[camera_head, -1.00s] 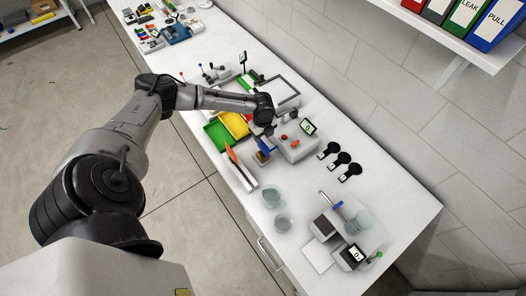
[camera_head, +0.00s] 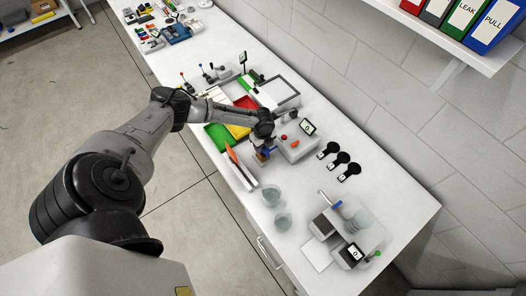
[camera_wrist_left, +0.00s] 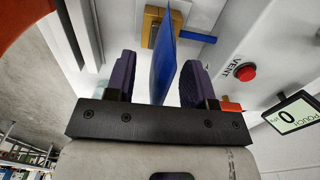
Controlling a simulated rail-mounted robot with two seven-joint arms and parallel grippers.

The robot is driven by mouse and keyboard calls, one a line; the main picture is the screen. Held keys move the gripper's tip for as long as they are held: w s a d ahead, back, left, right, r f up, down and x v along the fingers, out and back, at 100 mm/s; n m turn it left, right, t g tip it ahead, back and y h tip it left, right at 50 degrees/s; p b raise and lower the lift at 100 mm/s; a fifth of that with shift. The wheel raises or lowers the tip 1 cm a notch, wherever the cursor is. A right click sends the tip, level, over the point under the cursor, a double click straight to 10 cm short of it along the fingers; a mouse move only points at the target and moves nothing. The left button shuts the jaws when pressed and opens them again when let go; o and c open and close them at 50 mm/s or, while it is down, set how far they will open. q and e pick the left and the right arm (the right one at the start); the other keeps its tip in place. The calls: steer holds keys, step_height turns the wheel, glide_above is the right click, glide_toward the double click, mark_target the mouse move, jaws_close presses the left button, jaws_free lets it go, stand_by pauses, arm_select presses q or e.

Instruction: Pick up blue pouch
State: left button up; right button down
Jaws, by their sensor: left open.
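The blue pouch (camera_wrist_left: 163,50) stands upright, seen edge-on, in the left wrist view. Its upper end in that view meets a yellow-brown block (camera_wrist_left: 150,27). My left gripper (camera_wrist_left: 157,72) is open, with one dark finger on each side of the pouch and a visible gap to each. In the head view, only a bit of the pouch (camera_head: 266,153) shows below my left gripper (camera_head: 263,145), which partly hides it. My right gripper is in neither view.
A grey machine (camera_head: 298,147) with a red button (camera_wrist_left: 246,73) and a small display (camera_wrist_left: 292,115) stands close beside the gripper. Green (camera_head: 217,136) and yellow (camera_head: 238,131) trays lie to the left. Glass bowls (camera_head: 271,195) stand nearer the bench's front edge.

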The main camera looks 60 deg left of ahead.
arm_select(q)
steer(key=shift+f, duration=0.25)
stand_by(0.4)
steer(key=shift+c, duration=0.3)
jaws_close()
stand_by(0.3)
